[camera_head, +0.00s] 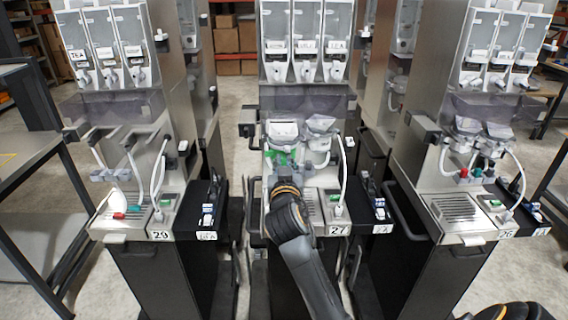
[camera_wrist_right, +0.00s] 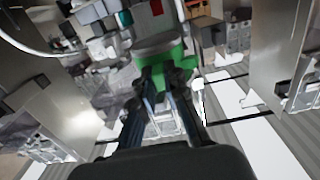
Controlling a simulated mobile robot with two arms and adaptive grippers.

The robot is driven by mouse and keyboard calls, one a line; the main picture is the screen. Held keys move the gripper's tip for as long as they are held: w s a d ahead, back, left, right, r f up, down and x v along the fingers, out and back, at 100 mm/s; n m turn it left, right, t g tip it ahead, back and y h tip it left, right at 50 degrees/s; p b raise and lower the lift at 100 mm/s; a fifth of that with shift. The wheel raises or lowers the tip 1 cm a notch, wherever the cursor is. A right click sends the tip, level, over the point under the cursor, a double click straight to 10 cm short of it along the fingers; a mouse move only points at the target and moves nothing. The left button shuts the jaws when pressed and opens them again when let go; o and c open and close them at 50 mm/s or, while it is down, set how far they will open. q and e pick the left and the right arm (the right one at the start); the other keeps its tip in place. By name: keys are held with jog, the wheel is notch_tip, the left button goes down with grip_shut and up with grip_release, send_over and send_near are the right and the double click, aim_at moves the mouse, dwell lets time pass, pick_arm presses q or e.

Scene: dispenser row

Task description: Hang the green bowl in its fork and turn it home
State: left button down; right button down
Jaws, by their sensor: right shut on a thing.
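The green bowl (camera_head: 284,158) is at the middle machine, below its left white funnel (camera_head: 283,131). Only patches of green show above my right gripper (camera_head: 278,172); the wrist and fingers cover the rest. In the right wrist view, the green bowl (camera_wrist_right: 172,66) is at the fingertips of the right gripper (camera_wrist_right: 163,84), with a grey part above it. The gripper is shut on the green bowl. The fork is not clearly visible, and I cannot tell whether the bowl touches it. My left gripper is out of view.
The middle machine's drip tray (camera_head: 312,203) lies beneath, with a white hose (camera_head: 343,175) on its right. A second funnel (camera_head: 320,123) is close to the right. Similar machines stand left (camera_head: 125,190) and right (camera_head: 460,190), with floor gaps between.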

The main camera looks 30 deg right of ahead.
aim_at(283, 154)
jog(key=shift+w+r, duration=0.1)
jog(key=shift+b+x, duration=0.3)
jog(key=shift+x, duration=1.6)
jog(key=shift+w+d, duration=0.1)
jog(key=shift+b+x, duration=0.35)
jog(key=shift+x, duration=1)
jog(key=shift+w+d+r, duration=0.1)
jog(key=shift+b+x, duration=0.45)
jog(key=shift+x, duration=0.9)
jog(key=shift+w+r, duration=0.1)
jog(key=shift+w, duration=0.05)
